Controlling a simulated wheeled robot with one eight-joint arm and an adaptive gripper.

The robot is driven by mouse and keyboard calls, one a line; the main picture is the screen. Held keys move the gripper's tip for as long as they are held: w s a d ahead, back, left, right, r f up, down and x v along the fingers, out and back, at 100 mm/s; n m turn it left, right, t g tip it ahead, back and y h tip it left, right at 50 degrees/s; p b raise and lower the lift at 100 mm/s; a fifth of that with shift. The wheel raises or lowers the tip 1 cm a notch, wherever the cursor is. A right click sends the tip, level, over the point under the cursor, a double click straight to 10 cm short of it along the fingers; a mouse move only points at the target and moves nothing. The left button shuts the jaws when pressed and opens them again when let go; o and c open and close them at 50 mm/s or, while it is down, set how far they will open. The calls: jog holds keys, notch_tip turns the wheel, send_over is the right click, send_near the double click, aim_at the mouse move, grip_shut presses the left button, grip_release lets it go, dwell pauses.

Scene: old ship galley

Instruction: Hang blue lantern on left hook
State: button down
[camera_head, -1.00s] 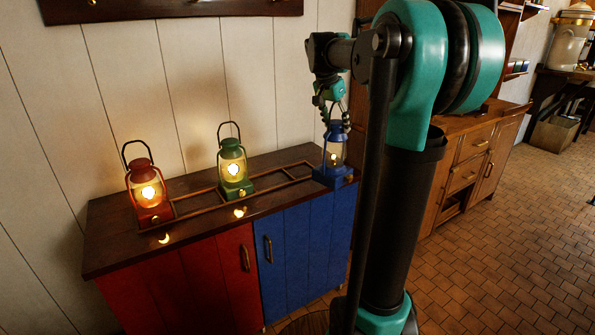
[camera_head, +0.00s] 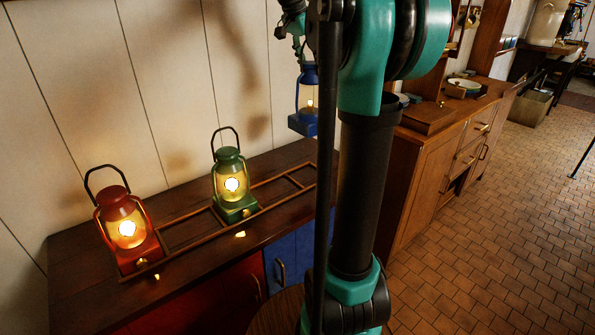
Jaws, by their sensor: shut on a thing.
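The blue lantern (camera_head: 306,101) hangs upright from my gripper (camera_head: 298,47), clear above the right end of the cabinet top. My gripper is shut on the lantern, and its fingers are partly cut off by the top edge and beside my arm. The lantern's handle is hard to make out. The hook rail is out of view now, so the left hook does not show.
A lit red lantern (camera_head: 122,226) and a lit green lantern (camera_head: 232,183) stand on the cabinet top (camera_head: 80,275), by a low wooden rail frame (camera_head: 185,240). A wooden sideboard (camera_head: 422,160) stands to the right. The tiled floor (camera_head: 480,240) on the right is open.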

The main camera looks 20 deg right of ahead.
aim_at(309, 123)
jog(key=shift+w+a+r, duration=0.1)
jog(key=shift+w+r, duration=0.1)
jog(key=shift+w, duration=0.1)
notch_tip(309, 123, down, 20)
jog(key=shift+r, duration=0.15)
dwell(0.7)
jog(key=c, duration=0.5)
grip_release()
jog(key=shift+c, duration=0.2)
jog(key=shift+f, duration=0.2)
